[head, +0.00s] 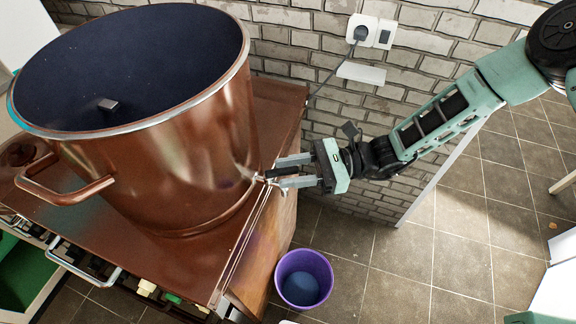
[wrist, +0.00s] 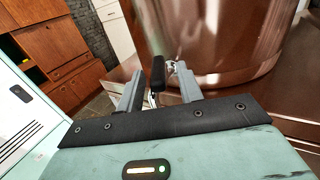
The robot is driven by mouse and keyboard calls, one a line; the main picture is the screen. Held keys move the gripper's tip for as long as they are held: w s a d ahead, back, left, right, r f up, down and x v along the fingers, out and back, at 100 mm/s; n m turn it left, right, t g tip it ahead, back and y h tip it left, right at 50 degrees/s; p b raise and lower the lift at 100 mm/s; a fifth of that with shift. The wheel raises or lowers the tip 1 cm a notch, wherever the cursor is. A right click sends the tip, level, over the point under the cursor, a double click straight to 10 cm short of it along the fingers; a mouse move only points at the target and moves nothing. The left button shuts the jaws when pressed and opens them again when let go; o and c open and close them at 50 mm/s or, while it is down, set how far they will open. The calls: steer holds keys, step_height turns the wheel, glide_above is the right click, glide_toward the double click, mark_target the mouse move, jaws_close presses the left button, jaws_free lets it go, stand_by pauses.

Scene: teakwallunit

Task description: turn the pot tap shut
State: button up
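A large copper pot (head: 190,150) stands on a brown worktop, its dark inside visible from above. Its metal tap (head: 262,177) sticks out low on the right side, with a black lever (head: 283,171). My gripper (head: 284,171) is at the tap, with its two grey fingers apart. In the wrist view the black lever (wrist: 158,74) stands between the fingertips of my gripper (wrist: 158,86). Gaps show between the lever and the fingers, so I see no grip on it. The metal tap body (wrist: 172,68) is partly hidden by the right finger.
A purple bucket (head: 304,279) with something blue inside stands on the tiled floor below the tap. A brick wall (head: 300,65) with a socket (head: 371,31) and plug is behind. A pot handle (head: 65,188) sticks out at left. Open floor (head: 420,270) lies to the right.

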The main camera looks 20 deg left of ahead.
steer(key=shift+s+a, duration=0.2)
steer(key=shift+a, duration=0.15)
jaws_close()
